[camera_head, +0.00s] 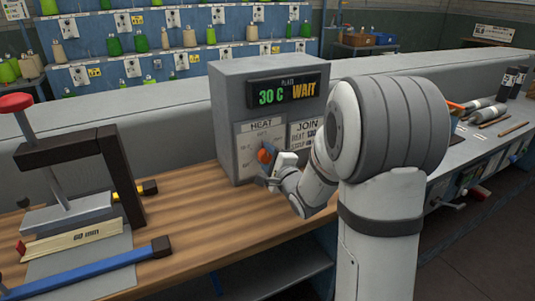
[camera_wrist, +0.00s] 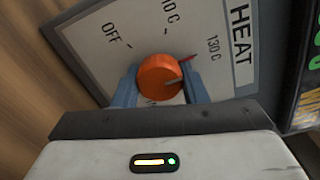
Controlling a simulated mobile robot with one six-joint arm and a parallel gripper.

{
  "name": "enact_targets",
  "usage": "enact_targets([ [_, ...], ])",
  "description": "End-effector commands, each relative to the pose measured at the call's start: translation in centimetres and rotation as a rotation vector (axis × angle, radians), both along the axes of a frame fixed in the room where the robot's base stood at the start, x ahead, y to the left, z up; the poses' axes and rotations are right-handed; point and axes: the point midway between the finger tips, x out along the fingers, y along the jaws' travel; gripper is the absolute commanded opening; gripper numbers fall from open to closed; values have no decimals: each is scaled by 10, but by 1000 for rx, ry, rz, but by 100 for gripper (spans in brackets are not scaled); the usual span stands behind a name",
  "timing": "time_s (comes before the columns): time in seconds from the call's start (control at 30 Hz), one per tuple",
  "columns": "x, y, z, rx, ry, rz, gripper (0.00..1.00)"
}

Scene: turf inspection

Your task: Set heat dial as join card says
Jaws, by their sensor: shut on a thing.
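The orange heat dial (camera_head: 266,154) is on the front of a grey box (camera_head: 226,120), on a white HEAT card (camera_head: 249,139). My gripper (camera_head: 272,170) is closed around the dial. In the wrist view the dial (camera_wrist: 158,74) sits between both blue-grey fingers (camera_wrist: 160,90).
On the wooden bench (camera_head: 190,235) at left are a press with a red knob (camera_head: 15,103), a 60 mm strip (camera_head: 75,241) and a blue bar clamp (camera_head: 90,267). Shelves of spools stand behind.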

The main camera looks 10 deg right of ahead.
Motion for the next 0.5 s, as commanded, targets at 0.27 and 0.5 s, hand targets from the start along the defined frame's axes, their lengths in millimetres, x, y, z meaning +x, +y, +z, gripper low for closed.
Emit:
enact_targets([
  [0.27,1,2,5,12,-9,4,16],
  [0.5,1,1,6,10,-11,4,43],
])
